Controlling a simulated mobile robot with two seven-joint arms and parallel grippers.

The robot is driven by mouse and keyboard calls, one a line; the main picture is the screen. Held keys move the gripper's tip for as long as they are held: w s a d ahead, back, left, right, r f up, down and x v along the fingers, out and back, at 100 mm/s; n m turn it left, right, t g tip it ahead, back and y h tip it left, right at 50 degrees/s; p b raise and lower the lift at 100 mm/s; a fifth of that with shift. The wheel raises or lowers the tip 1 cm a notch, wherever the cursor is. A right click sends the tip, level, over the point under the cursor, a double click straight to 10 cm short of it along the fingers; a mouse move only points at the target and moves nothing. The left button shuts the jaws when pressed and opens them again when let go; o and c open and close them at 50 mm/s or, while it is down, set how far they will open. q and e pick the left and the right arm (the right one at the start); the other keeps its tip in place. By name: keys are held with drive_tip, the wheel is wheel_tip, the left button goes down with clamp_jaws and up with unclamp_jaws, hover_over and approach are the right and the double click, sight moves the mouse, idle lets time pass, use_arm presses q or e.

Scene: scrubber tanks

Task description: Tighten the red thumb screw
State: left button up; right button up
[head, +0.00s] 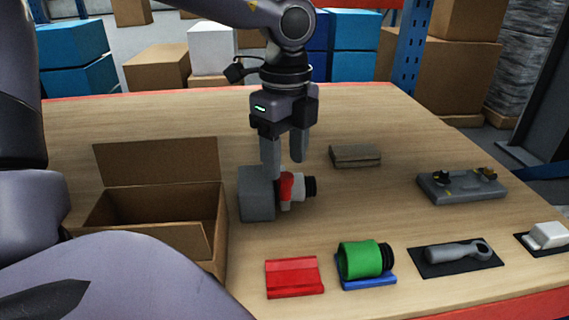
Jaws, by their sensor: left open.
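The red thumb screw (286,187) appears as a small red part on the right side of a grey block (256,194), beside a white piece with a black end (309,187). The block stands on the wooden table. My left gripper (285,160) points down just above the red part, its two fingers apart. The left finger is close to the block's top right edge, and the right finger is above the white piece. Whether either finger touches anything is unclear. My right gripper is out of view.
An open cardboard box (160,210) stands left of the block. In front are a red holder (294,277), a green cylinder (360,259) on a blue holder, and a grey wrench (457,251). A brown block (355,156) and grey device (461,187) lie right. Table between is clear.

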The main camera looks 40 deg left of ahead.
sight(285, 187)
use_arm(q)
drive_tip(key=shift+f, duration=1.3)
